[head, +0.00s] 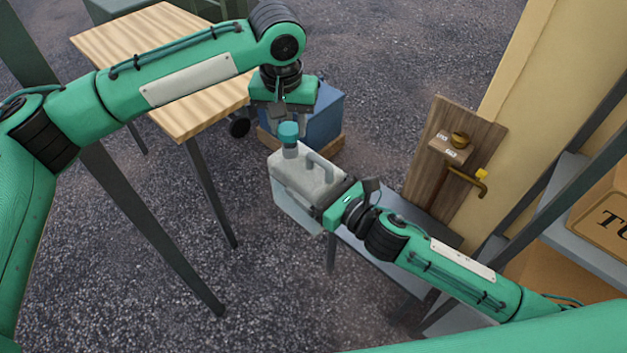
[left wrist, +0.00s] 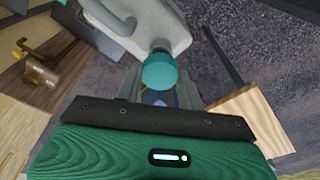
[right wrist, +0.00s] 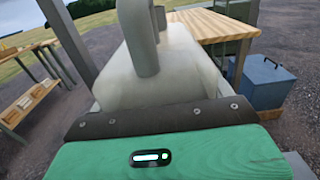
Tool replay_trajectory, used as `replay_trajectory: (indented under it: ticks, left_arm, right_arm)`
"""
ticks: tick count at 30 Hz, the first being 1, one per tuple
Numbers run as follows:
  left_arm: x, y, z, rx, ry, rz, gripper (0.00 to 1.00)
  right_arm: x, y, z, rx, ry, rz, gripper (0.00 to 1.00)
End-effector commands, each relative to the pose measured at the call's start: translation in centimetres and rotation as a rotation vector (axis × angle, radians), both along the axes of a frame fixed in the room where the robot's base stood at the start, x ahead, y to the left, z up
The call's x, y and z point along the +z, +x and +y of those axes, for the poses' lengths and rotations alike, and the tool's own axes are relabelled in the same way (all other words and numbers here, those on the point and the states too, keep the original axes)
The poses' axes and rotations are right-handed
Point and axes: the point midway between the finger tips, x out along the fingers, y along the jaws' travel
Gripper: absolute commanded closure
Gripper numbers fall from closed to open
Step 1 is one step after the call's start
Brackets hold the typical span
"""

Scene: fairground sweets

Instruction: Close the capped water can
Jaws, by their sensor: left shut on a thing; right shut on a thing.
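The water can (head: 303,178) is a pale, translucent jerrycan with a top handle. My left gripper (head: 289,122) is above the can, shut on the cap. I cannot tell how far the cap is seated. My right gripper (head: 330,208) is at the can's lower right end, shut on the can. The can's body (right wrist: 165,75) and handle (right wrist: 140,35) fill the right wrist view, where the fingertips are hidden.
A wooden-topped table (head: 165,50) stands at upper left. A blue box (head: 322,118) is behind the can. A grey bench (head: 375,258) lies below my right wrist. A wooden board with a brass tap (head: 466,182) and a shelf stand at right. Open gravel lies left of the can.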

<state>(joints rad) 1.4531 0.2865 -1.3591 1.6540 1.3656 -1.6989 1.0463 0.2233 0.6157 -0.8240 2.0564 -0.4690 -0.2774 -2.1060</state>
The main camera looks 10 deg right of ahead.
Motion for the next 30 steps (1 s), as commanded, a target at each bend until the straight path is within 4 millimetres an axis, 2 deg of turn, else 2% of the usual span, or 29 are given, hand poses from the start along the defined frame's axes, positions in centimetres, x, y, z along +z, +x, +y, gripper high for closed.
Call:
replay_trajectory:
  ticks: [5,30]
  left_arm:
    - [-0.78,-0.01,-0.01,0.0,0.0,-0.001,0.86]
    - [-0.91,-0.21,0.02,0.0,0.0,0.0,0.86]
  right_arm:
    - [0.42,0.03,0.05,0.002,0.003,-0.007,0.89]
    - [0.4,0.03,0.05,0.002,0.003,-0.007,0.89]
